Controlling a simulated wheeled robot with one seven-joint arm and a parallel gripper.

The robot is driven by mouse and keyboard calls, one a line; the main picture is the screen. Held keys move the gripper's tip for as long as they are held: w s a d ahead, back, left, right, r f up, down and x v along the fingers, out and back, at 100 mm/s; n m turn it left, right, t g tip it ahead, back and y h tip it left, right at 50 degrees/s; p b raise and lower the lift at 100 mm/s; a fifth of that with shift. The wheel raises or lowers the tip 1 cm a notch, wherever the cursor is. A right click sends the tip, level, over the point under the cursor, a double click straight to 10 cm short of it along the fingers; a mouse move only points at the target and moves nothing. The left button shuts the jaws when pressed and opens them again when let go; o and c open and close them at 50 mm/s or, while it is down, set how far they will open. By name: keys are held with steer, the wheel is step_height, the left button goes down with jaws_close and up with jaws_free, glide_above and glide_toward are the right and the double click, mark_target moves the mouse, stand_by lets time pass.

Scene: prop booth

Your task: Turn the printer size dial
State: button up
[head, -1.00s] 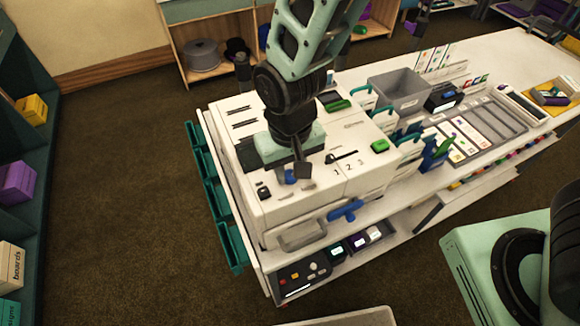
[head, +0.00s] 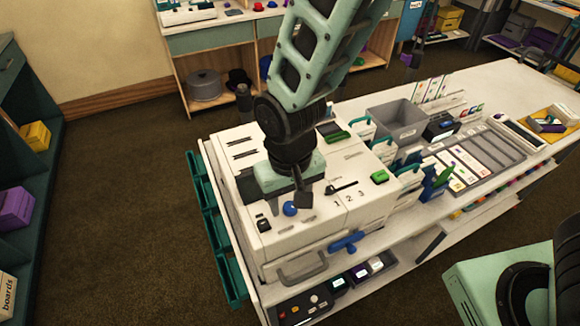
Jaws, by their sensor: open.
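The printer (head: 320,235) is a large white box at the near end of the long table, with slots in its top. A dark pointer lever (head: 342,188) lies on its top beside the printed numbers 1, 2 and 3. A round blue knob (head: 290,208) sits on the top to the left of the numbers. I cannot tell for certain which of these is the size dial. My gripper (head: 297,197) is open and points down over the printer, close to the blue knob and left of the lever. Its mint body hides part of the top, and one dark finger shows clearly.
A green button (head: 379,177) and a blue handle (head: 346,242) are on the printer. A grey bin (head: 397,122) and card holders stand to the right. Teal trays (head: 222,235) hang along the left side. The brown floor at left is clear.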

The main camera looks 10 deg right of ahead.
mark_target(290, 206)
step_height(290, 206, up, 17)
steer(key=b, duration=0.2)
steer(key=shift+f, duration=0.2)
steer(key=s+d+f+n+b, duration=0.4)
steer(key=s+d+f, duration=0.4)
steer(key=s+f, duration=0.2)
steer(key=shift+s+d+f+y+b, duration=0.2)
steer(key=shift+s+d+y+b, duration=0.1)
steer(key=shift+s+b, duration=0.35)
steer(key=shift+s, duration=0.1)
